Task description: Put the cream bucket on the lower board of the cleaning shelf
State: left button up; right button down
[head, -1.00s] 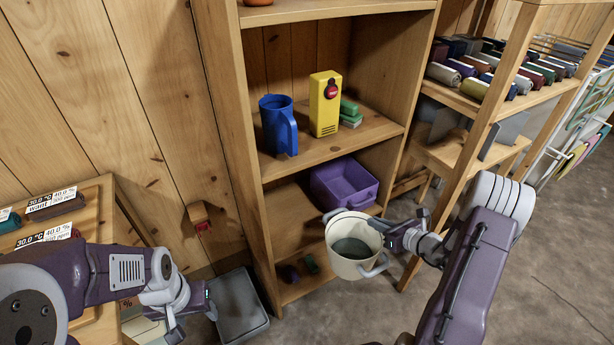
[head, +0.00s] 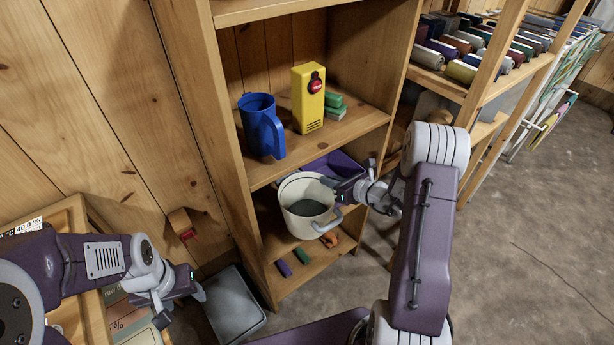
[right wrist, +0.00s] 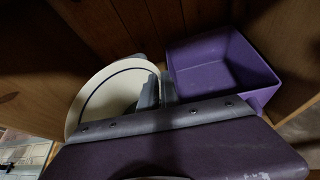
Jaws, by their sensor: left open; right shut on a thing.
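The cream bucket (head: 300,222) is upright with dark grey inside, at the front of the lower compartment of the wooden shelf (head: 268,292). It also shows in the right wrist view (right wrist: 92,98). My right gripper (head: 345,190) is shut on the bucket at its right side. The bucket hides part of the lower board, and I cannot tell whether its base touches the board. My left gripper (head: 185,292) is open and empty at the lower left, apart from the shelf.
A purple bin (right wrist: 215,70) stands behind and right of the bucket. Small purple and green blocks (head: 302,256) and an orange item (head: 330,238) lie at the front of the lower board. A blue pitcher (head: 262,128) and yellow box (head: 308,98) stand above. A grey tray (head: 235,310) is left.

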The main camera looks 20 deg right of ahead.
aim_at(308, 173)
jog(key=x, duration=0.3)
jog(key=b+x, duration=0.1)
jog(key=x, duration=0.2)
jog(key=b+x, duration=0.1)
jog(key=x, duration=0.3)
jog(key=shift+w+a+r, duration=0.1)
jog(key=shift+w+r, duration=0.1)
jog(key=shift+r, duration=0.25)
jog(key=c, duration=2)
grip_release()
jog(key=o, duration=0.4)
